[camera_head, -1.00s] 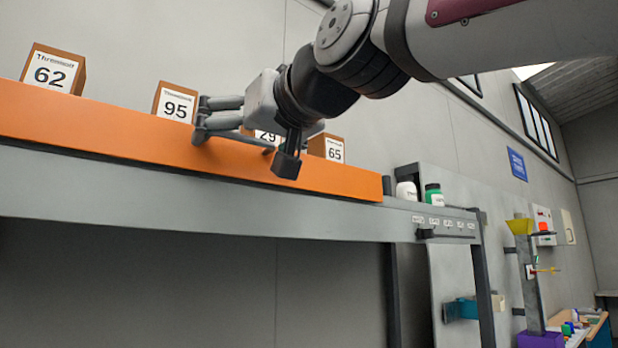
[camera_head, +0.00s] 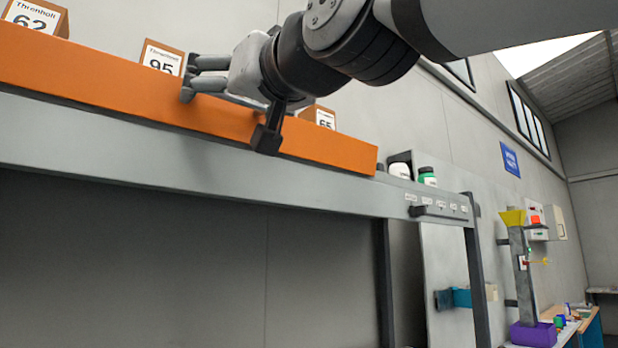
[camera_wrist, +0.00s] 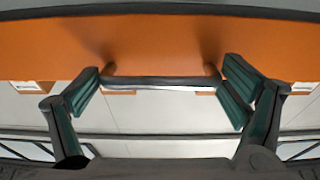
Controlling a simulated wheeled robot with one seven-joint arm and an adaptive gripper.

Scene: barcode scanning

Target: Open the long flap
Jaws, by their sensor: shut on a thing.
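The long orange flap (camera_head: 110,88) runs along the front of a grey rack, below a row of boxes. It fills the top of the wrist view (camera_wrist: 160,45). A dark bar handle (camera_wrist: 160,82) on two short posts stands out from it. My gripper (camera_wrist: 165,84) has its green-padded fingers at the two ends of this bar, shut on it lengthwise. In the head view my gripper (camera_head: 190,80) reaches to the flap's face from the right. The bar is mostly hidden there by my fingers and wrist.
Boxes marked 62 (camera_head: 36,16), 95 (camera_head: 161,57) and 65 (camera_head: 319,116) stand behind the flap. A grey beam (camera_head: 150,158) lies below it. Two bottles stand past its right end, including a green-capped one (camera_head: 427,176). A purple-based stand (camera_head: 534,333) is farther right.

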